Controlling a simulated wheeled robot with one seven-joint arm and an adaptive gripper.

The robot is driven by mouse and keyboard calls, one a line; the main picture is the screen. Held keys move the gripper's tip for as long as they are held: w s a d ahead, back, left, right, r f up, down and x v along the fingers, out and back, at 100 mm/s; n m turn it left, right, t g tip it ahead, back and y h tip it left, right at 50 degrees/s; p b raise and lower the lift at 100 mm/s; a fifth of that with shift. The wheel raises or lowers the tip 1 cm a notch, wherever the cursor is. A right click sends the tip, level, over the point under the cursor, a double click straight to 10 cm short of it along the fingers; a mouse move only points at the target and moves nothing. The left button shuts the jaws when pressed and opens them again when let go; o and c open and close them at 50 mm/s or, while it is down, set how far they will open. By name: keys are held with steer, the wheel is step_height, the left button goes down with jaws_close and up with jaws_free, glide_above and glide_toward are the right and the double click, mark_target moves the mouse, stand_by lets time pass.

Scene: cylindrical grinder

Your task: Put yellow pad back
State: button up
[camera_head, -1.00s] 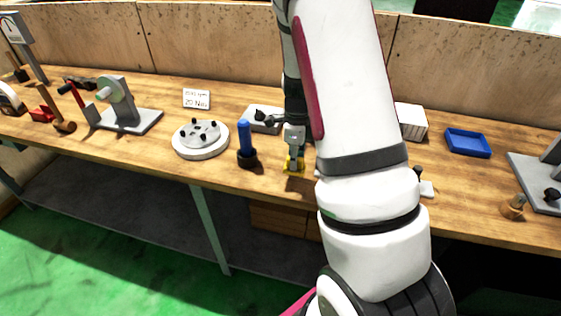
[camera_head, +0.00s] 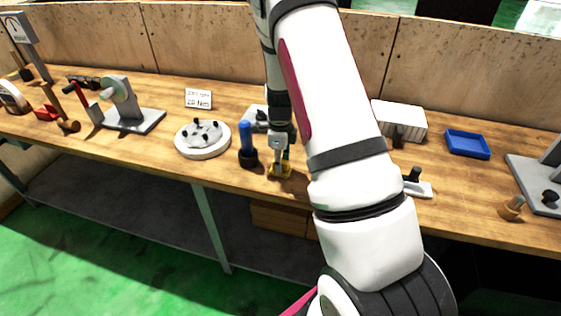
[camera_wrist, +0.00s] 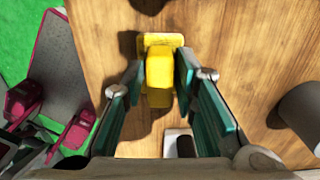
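The yellow pad (camera_head: 280,172) is a bright yellow piece with a flat foot and a raised block. It is at the front part of the bench, just right of the blue-handled tool (camera_head: 246,143). My gripper (camera_head: 281,160) is directly above it, pointing down. In the wrist view the raised block of the yellow pad (camera_wrist: 160,68) is between my two fingers (camera_wrist: 158,80). The right finger lies against it; the left finger is very close. The fingers hide part of it. I cannot tell whether its foot touches the bench or hangs just above.
A round white fixture (camera_head: 203,139) is left of the blue-handled tool. A grey block (camera_head: 257,116) is behind my gripper. A ribbed white box (camera_head: 401,120) and blue tray (camera_head: 467,144) are to the right. The bench's front edge is close by.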

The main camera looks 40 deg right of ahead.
steer(key=shift+r, duration=0.1)
steer(key=s+a+r+n+t, duration=0.1)
steer(key=s+a+r+n, duration=0.15)
steer(key=r, duration=0.75)
steer(key=s+a+r+n, duration=0.1)
steer(key=a+r+n, duration=0.3)
steer(key=r, duration=0.7)
steer(key=s+a+r+n+t, duration=0.2)
steer(key=s+a+r+n, duration=0.3)
steer(key=s+n, duration=0.5)
steer(key=s+a+r+n+t, duration=0.2)
steer(key=s+a+r+n, duration=0.3)
steer(key=s+a+n, duration=0.3)
steer(key=s+n, duration=0.2)
steer(key=n, duration=0.2)
steer(key=shift+s+a+b, duration=0.15)
steer(key=shift+b, duration=0.2)
